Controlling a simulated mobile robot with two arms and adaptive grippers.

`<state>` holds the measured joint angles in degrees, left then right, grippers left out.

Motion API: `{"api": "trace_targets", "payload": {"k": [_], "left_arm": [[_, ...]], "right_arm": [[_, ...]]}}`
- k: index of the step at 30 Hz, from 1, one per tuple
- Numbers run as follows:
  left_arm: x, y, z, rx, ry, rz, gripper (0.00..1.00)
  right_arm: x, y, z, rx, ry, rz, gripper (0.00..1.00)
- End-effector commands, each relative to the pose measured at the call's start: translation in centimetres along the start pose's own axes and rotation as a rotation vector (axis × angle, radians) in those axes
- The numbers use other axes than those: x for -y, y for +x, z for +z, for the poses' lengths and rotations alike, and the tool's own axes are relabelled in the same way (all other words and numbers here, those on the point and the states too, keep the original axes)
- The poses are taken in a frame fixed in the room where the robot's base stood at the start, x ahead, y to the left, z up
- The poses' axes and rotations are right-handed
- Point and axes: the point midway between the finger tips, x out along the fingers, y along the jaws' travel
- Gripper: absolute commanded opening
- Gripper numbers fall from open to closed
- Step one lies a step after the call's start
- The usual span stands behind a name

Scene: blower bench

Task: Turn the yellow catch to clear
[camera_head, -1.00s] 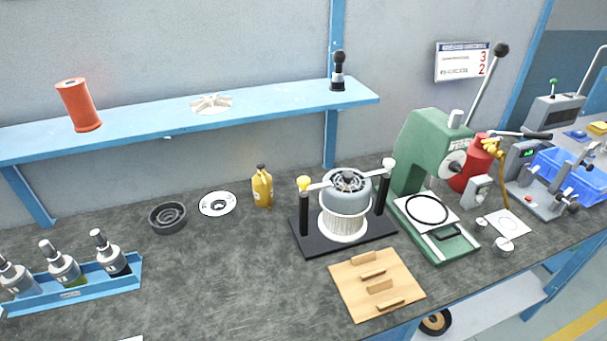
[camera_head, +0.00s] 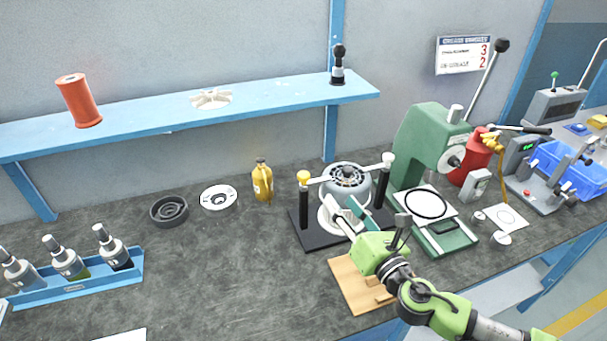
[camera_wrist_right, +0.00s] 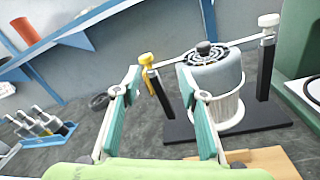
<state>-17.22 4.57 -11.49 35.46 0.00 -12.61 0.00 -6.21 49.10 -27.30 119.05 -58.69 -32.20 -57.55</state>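The yellow catch (camera_head: 303,177) sits on top of the left black post of a dark stand (camera_head: 312,241). A grey blower motor (camera_head: 350,176) stands between the posts in a white ribbed holder. A thin metal arm runs from the yellow catch over the motor's top edge. The yellow catch also shows in the right wrist view (camera_wrist_right: 147,59). My right gripper (camera_head: 354,205) is open and empty in front of the stand, its fingers pointing toward it. In the wrist view the catch appears between and beyond the fingertips, apart from them. My left gripper is out of view.
A white-capped catch (camera_head: 387,158) tops the right post. A green press (camera_head: 425,150) stands close on the right. A wooden block (camera_head: 345,285) lies below my right gripper. A yellow bottle (camera_head: 262,182) stands left of the stand. The bench front left of the wooden block is clear.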

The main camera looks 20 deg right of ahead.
Motion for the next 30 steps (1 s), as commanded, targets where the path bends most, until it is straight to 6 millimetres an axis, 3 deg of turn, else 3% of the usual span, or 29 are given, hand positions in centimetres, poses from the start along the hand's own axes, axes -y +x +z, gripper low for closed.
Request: {"api": "trace_targets", "payload": {"k": [3, 7, 14, 24, 30], "left_arm": [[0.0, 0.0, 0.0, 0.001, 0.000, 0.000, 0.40], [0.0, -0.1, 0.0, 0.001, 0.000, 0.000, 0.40], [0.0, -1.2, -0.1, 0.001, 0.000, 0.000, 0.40], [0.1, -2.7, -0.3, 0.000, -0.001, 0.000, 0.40], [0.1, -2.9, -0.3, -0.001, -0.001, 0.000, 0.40]], "right_arm": [[-0.7, 0.7, -0.2, -0.028, -0.290, 0.113, 0.39], [-1.0, 1.0, -0.5, -0.042, -0.420, 0.163, 0.39], [-1.6, 3.5, -0.4, -0.039, -0.429, 0.167, 0.39], [-2.6, 10.1, -1.0, -0.040, -0.425, 0.166, 0.39], [-2.9, 13.0, -1.4, -0.041, -0.424, 0.166, 0.39]]}}
